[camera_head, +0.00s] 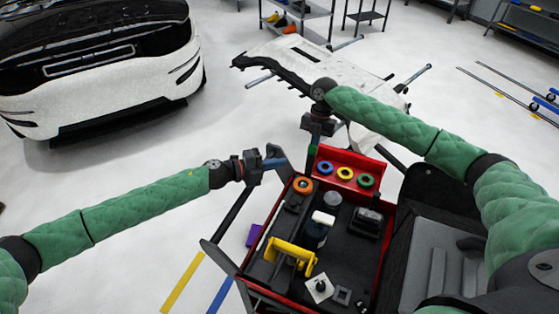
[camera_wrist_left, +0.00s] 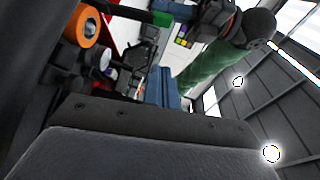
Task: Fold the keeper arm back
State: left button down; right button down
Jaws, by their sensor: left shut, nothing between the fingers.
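My left gripper (camera_head: 274,163) is at the far left corner of the red tool cart (camera_head: 352,160), its blue fingers shut and empty. The blue fingers also show in the left wrist view (camera_wrist_left: 165,88). A dark angled bar (camera_head: 281,157) stands at that corner, close to the fingertips; it may be the keeper arm, but I cannot tell for sure, nor whether the fingers touch it. My right gripper (camera_head: 316,128) hangs over the cart's far edge, pointing down; its fingers are too small and dark to read.
The cart holds an orange roll (camera_head: 303,185), colored tape rolls (camera_head: 345,173), a yellow bracket (camera_head: 291,255) and a dark bottle (camera_head: 316,232). A white bumper part (camera_head: 295,58) lies on a stand behind it. A white car (camera_head: 100,90) stands at the left. The floor between is clear.

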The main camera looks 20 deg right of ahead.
pick_arm(q)
send_near(315, 150)
jog(key=s+d, duration=0.3)
jog(key=shift+w+d+f, duration=0.25)
jog(key=shift+w+d, duration=0.5)
jog(key=shift+w+d+f, duration=0.2)
jog(key=shift+w+d, duration=0.5)
jog(key=shift+w, duration=0.1)
